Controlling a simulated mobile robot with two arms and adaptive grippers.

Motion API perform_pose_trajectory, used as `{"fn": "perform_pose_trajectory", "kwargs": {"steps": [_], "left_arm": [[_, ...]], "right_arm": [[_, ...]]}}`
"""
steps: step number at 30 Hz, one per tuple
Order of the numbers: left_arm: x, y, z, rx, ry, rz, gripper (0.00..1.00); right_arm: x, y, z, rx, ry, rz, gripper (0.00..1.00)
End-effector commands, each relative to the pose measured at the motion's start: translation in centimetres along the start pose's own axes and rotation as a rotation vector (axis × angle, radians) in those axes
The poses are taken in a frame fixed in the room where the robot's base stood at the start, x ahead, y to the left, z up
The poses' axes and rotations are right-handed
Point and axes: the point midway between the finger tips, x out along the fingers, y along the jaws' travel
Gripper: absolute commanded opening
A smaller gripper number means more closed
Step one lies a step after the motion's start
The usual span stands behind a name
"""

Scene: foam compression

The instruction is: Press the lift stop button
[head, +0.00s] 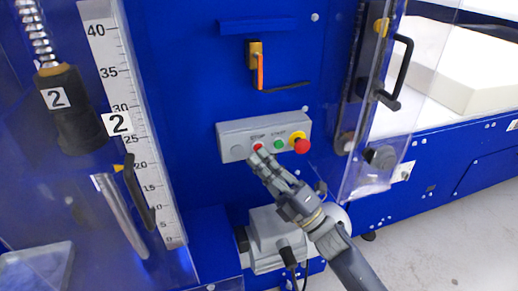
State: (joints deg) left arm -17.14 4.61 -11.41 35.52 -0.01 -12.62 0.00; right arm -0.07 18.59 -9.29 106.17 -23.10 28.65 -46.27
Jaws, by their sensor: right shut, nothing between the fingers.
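A grey control box (232,131) is fixed to the blue machine panel in the middle of the view. It carries a small red button (258,147) under a label that reads like STOP, a green button (279,144) and a larger red mushroom button (302,146) on a yellow base. My right gripper (259,157) is shut and empty. Its fingertips are right at the lower edge of the small red button; I cannot tell whether they touch it. My left gripper is not in view.
A clear door with a black handle (398,72) stands open at the right. A vertical ruler scale (128,90) and a black cylinder marked 2 (78,120) are at the left. A grey motor housing (270,235) sits below the control box. White foam blocks (470,70) lie at the upper right.

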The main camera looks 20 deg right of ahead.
Motion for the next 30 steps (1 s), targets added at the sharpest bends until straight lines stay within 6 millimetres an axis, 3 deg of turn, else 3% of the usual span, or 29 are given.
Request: {"fn": "perform_pose_trajectory", "kwargs": {"steps": [8,24,30], "left_arm": [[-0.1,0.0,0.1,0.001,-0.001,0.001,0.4],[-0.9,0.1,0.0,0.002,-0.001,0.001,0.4],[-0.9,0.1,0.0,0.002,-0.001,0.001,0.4]], "right_arm": [[-0.2,0.1,-0.2,0.001,0.0,0.0,0.0],[-3.8,2.7,-2.8,0.001,0.0,-0.001,0.0],[-4.2,3.1,-3.1,0.0,0.001,0.001,0.0]]}}
